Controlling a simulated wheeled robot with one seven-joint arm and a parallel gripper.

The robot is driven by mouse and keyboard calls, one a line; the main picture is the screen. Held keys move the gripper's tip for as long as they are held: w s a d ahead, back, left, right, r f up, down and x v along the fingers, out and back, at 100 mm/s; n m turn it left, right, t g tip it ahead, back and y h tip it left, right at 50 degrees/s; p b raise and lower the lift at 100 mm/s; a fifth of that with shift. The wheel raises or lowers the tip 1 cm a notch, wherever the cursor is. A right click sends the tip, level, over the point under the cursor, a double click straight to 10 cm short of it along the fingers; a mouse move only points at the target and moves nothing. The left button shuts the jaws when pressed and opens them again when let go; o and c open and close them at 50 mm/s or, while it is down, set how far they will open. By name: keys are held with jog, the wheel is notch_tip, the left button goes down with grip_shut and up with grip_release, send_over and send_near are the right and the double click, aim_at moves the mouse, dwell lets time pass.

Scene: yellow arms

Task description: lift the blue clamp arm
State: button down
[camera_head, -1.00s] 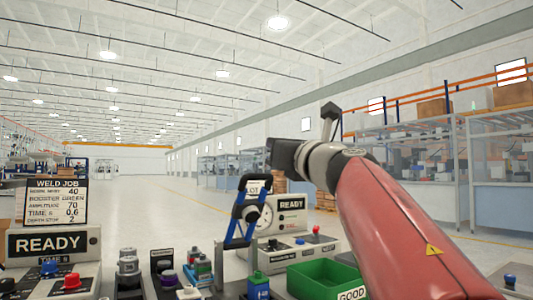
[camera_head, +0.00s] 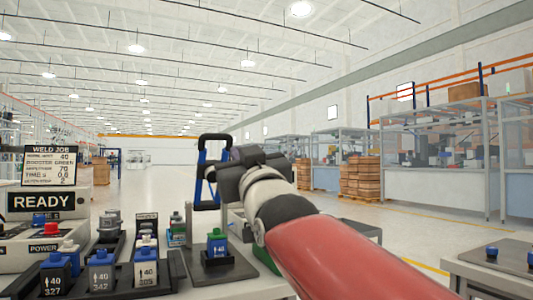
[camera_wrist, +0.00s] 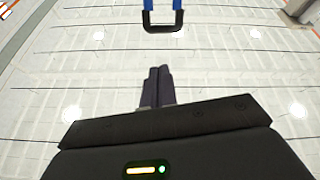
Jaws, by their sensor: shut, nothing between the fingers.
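The blue clamp arm (camera_head: 201,172) stands up left of the picture's middle in the head view, with blue side bars and a black handle bar across its top. My wrist hides part of its right side and whatever lies behind. In the wrist view the black handle bar (camera_wrist: 163,28) and the ends of its blue bars show at the top edge, beyond my fingertips. My gripper (camera_wrist: 159,70) is shut and empty, its two dark fingers together. A clear gap shows in the picture between the fingertips and the handle bar.
A grey table (camera_head: 500,272) is at lower right. The aisle beyond is open.

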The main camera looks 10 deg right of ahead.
aim_at(219, 137)
jog(key=w+a+r+p, duration=0.1)
jog(key=w, duration=0.3)
jog(key=w+a+r+m+p, duration=0.1)
jog(key=w+p, duration=0.1)
jog(key=w, duration=0.2)
jog(key=w+a+r+m+p, duration=0.1)
jog(key=w+a+p, duration=0.1)
jog(key=w, duration=0.2)
jog(key=shift+r, duration=0.3)
jog(key=shift+w+d+r+g, duration=0.1)
jog(key=shift+d+g, duration=0.05)
jog(key=shift+g, duration=0.15)
